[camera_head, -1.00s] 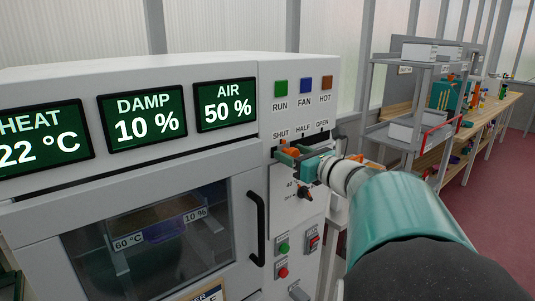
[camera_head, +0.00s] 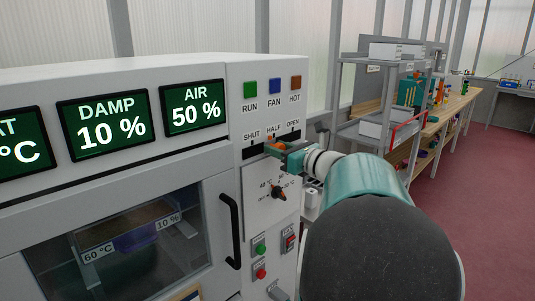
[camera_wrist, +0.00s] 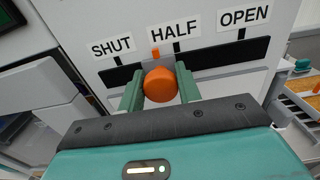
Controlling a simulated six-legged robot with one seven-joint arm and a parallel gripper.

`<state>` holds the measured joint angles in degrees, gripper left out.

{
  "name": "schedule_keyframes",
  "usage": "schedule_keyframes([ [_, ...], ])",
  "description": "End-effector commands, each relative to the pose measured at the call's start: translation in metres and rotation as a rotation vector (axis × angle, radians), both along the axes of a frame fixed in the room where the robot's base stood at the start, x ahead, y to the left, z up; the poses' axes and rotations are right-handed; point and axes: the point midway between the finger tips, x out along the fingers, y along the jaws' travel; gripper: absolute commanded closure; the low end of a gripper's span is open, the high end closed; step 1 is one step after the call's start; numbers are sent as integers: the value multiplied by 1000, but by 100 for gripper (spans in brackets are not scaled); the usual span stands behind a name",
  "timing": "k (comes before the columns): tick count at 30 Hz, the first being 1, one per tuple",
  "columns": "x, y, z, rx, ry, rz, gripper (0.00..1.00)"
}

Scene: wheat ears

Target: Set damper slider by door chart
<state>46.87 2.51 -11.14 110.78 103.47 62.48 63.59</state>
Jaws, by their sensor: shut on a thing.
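The damper slider's orange knob (camera_wrist: 160,86) sits between the two green fingers of my gripper (camera_wrist: 159,88), which is shut on it. In the head view my gripper (camera_head: 285,152) is at the slot below the HALF label (camera_head: 274,132). The AIR display (camera_head: 196,110) reads 50 % and the DAMP display (camera_head: 107,116) reads 10 %. A framed card, perhaps the door chart (camera_head: 186,293), shows only its top edge.
Below the slot are a rotary dial (camera_head: 279,193), a green button (camera_head: 260,249), a red button (camera_head: 261,272) and a red switch (camera_head: 290,241). A black door handle (camera_head: 231,230) stands left of them. Tags reading 60 °C and 10 % show behind the door window (camera_head: 110,250).

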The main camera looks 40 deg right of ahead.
Motion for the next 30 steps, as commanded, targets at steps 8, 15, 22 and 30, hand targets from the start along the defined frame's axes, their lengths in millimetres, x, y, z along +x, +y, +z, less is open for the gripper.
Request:
schedule_keyframes([
  [8,0,-27,0,-1,0,0,100],
  [15,0,-27,1,-1,0,0,100],
  [22,0,-26,0,-1,0,0,45],
  [30,-6,-27,0,0,0,-1,45],
])
